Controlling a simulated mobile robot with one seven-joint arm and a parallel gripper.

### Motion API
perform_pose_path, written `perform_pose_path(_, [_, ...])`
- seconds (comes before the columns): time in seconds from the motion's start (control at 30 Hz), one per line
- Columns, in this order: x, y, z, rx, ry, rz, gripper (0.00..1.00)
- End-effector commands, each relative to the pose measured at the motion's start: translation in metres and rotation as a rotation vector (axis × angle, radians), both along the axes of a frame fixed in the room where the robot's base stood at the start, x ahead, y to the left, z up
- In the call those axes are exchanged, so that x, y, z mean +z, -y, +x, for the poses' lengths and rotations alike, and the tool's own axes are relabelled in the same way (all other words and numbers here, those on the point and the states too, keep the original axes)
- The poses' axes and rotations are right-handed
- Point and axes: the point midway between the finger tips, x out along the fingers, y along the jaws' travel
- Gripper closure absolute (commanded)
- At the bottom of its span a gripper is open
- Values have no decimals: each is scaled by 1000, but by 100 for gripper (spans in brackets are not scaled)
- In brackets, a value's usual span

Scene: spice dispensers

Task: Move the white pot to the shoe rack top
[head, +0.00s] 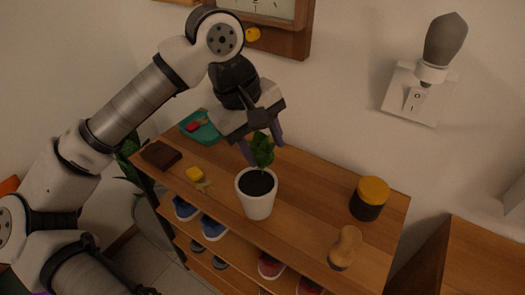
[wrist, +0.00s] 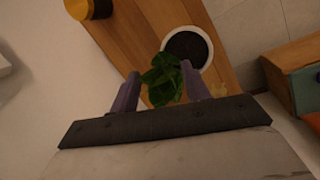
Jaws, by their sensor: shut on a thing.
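The white pot (head: 258,206) holds dark soil and a green leafy plant (head: 262,150). It is upright at the shoe rack top (head: 300,196), near its front edge; I cannot tell whether its base touches the wood. My gripper (head: 262,146) is above the pot, its purple fingers on either side of the plant and shut on it. In the wrist view my gripper (wrist: 160,72) has the leaves between its fingers, and the white pot (wrist: 207,42) shows beyond them.
On the rack top are a yellow-lidded dark jar (head: 369,198), a wooden shaker (head: 345,248), a brown wallet (head: 161,155), a yellow block with keys (head: 195,174) and a teal tray (head: 200,127). Shoes (head: 214,227) sit on the shelf below. A wall is behind.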

Motion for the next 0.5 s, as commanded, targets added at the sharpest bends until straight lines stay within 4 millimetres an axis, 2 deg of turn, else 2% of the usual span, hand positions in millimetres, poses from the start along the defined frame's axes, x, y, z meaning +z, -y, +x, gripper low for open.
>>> perform_pose_path(0.17, [-22,0,0,0,0,-2,100])
perform_pose_path(0.47, [-25,0,0,0,1,-2,100])
perform_pose_path(0.5, [-26,0,0,0,1,-1,51])
